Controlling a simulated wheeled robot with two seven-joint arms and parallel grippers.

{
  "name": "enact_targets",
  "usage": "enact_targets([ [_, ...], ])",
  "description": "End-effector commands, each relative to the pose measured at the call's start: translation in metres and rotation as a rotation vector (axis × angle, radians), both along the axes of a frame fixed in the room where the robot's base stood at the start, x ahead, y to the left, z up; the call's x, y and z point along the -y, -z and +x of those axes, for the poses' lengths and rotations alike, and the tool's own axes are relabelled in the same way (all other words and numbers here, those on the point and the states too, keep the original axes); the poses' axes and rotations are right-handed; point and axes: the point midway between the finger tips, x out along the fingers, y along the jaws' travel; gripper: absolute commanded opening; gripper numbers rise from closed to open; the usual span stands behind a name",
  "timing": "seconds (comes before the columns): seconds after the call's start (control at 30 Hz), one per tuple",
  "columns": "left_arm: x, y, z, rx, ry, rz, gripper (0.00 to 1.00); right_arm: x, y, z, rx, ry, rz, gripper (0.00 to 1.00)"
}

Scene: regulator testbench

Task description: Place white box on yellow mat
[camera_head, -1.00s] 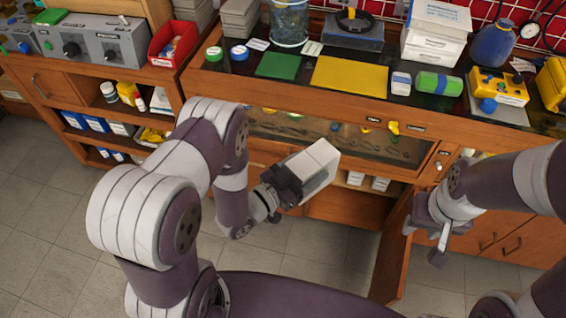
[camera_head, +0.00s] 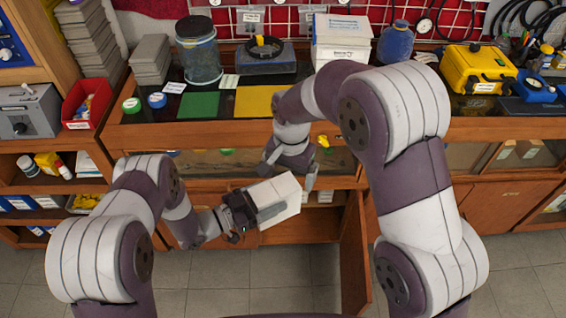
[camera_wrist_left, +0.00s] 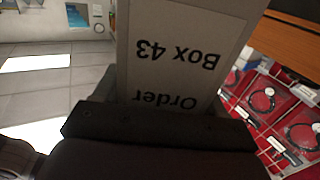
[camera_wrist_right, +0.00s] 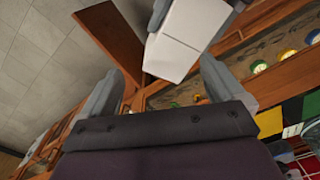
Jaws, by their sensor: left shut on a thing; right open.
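The white box (camera_head: 282,193) is held in front of the bench, below the worktop. In the left wrist view its face (camera_wrist_left: 187,30) shows the upside-down words "Order Box 43". My left gripper (camera_head: 255,208) is shut on the box. My right gripper (camera_head: 290,172) is open and empty, just above and behind the box in the head view. In the right wrist view the box (camera_wrist_right: 172,58) shows beyond the open fingers, apart from them. The yellow mat (camera_head: 254,101) lies on the worktop; my right arm hides its right part.
A green mat (camera_head: 198,104) lies left of the yellow mat. Behind are a glass jar (camera_head: 198,52), a dark device (camera_head: 264,57) and a stack of white cartons (camera_head: 341,38). An open cabinet door (camera_head: 354,255) sticks out below the bench.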

Motion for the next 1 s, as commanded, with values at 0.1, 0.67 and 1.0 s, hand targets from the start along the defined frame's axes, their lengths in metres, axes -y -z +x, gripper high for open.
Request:
enact_targets([
  [0.1,0.000,-0.001,0.000,0.001,0.000,0.000,0.30,-0.012,-0.019,0.023,0.002,0.304,0.009,0.96],
  [0.67,0.000,-0.001,0.000,0.002,-0.001,-0.001,0.30,-0.008,0.050,0.017,-0.034,0.585,-0.011,0.96],
  [1.0,0.000,-0.001,0.000,0.002,-0.001,-0.001,0.30,-0.008,0.093,0.018,-0.030,0.584,-0.008,0.96],
])
